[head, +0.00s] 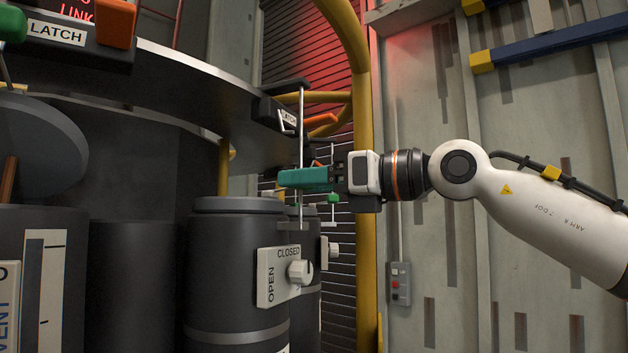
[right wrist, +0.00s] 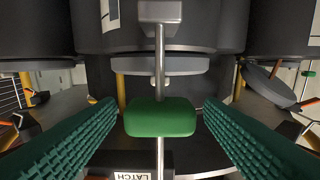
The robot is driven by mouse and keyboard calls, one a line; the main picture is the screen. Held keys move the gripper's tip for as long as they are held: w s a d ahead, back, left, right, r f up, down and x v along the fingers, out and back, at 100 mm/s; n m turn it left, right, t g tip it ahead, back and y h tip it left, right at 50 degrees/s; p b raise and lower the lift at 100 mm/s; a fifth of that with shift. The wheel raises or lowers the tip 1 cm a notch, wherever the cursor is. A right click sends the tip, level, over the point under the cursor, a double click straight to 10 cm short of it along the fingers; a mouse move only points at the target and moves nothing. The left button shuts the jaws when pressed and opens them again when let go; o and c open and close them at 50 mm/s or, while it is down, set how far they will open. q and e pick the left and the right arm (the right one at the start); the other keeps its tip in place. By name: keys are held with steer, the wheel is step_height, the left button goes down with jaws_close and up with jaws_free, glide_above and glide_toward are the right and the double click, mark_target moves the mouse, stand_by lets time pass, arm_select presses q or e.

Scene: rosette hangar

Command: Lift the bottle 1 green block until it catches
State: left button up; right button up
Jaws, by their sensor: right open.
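A green block (right wrist: 160,117) sits on a thin upright metal rod (head: 301,130). In the right wrist view it lies between the two ribbed green fingers, with a gap on each side. My right gripper (head: 284,179) is open and level at the rod, its fingers around the block without touching it. In the head view the fingers hide this block. The rod runs between a LATCH fitting (head: 286,117) on the ring above and a dark bottle (head: 225,270) below. I cannot read a bottle number. My left gripper is not in view.
Another green block (head: 333,198) hangs on a rod just behind my gripper. A yellow post (head: 363,230) stands close by my right wrist. An OPEN/CLOSED valve plate (head: 268,278) is on the bottle. Another LATCH sign (head: 57,34) is at upper left.

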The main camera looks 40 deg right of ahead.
steer(key=c, duration=1.1)
steer(key=shift+r+p, duration=4.1)
steer(key=shift+r, duration=0.7)
steer(key=shift+c, duration=0.3)
steer(key=shift+f, duration=0.1)
steer(key=o, duration=1.2)
steer(key=shift+c, duration=0.2)
steer(key=shift+f, duration=0.1)
